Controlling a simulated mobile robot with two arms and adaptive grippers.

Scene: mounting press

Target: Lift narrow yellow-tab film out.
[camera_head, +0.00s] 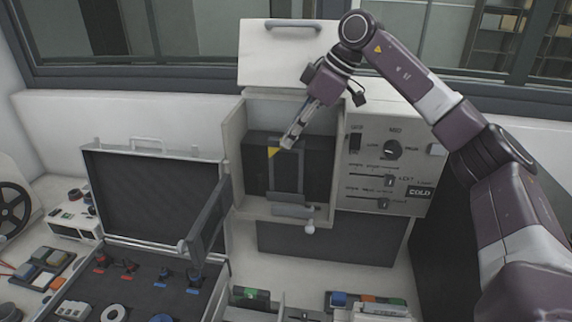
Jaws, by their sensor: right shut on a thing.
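A mounting press (230,150) stands open against the back wall, its lid raised. In its dark opening stands a narrow, upright film (286,172), grey and frame-like. A yellow tab (273,151) shows at its upper left. My right gripper (289,144) reaches down from the upper right and is shut at the film's top edge, just right of the yellow tab. The fingertips hide part of that edge. The film's lower end is at a grey ledge in the press, and I cannot tell whether it touches it. My left gripper is not in view.
The raised lid (285,55) stands behind my right arm. A control panel (388,165) with a knob and sliders is on the right. A dark door (208,222) swings out at the left, near an open case (150,190). Small parts crowd the front of the bench.

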